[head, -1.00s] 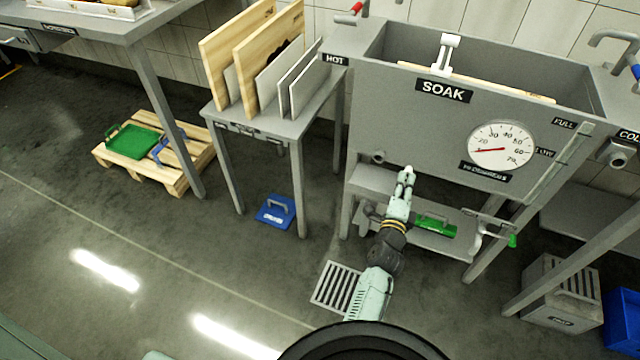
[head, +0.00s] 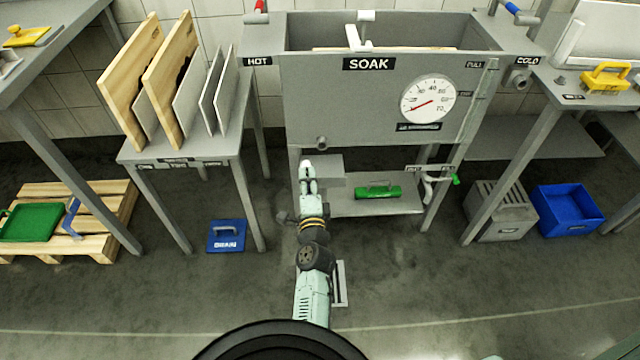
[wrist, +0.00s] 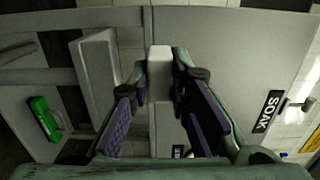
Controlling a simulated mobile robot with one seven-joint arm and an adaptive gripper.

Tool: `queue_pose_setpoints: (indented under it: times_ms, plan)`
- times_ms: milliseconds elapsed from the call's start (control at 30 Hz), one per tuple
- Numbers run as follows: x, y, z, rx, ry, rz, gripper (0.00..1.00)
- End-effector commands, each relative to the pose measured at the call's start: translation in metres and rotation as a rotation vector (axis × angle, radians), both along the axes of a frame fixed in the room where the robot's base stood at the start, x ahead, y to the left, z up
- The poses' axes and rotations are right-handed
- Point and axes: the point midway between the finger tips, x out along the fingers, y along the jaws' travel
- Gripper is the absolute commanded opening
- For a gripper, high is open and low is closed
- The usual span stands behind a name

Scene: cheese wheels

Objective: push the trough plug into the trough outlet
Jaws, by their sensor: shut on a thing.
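The trough plug is a pale white block (wrist: 159,72) held between the two fingertips of my gripper (wrist: 158,90); its tip also shows in the head view (head: 307,163). My gripper (head: 307,178) is shut on it, in front of the trough's lower left. The grey trough (head: 340,100) carries a SOAK sign and a dial. The trough outlet (head: 322,143) is a short round stub low on its front left. In the head view the plug appears slightly below and left of the outlet, apart from it. I cannot make out the outlet in the wrist view.
A side table (head: 190,145) with upright boards stands left. A blue DRAIN item (head: 227,236) lies on the floor. A grey crate (head: 500,210) and blue bin (head: 567,210) stand right.

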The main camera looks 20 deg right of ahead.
Motion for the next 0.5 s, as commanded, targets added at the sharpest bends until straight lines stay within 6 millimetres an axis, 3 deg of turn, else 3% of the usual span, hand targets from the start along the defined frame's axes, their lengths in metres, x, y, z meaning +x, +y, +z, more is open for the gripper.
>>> queue_pose_setpoints:
  times_ms: [100, 200, 500]
  plan:
    - [-0.016, -0.028, 0.0, -0.005, -0.004, -0.037, 0.0]
    - [-0.022, -0.039, 0.001, -0.009, -0.006, -0.051, 0.0]
    - [-0.023, -0.041, 0.002, -0.009, -0.007, -0.054, 0.0]
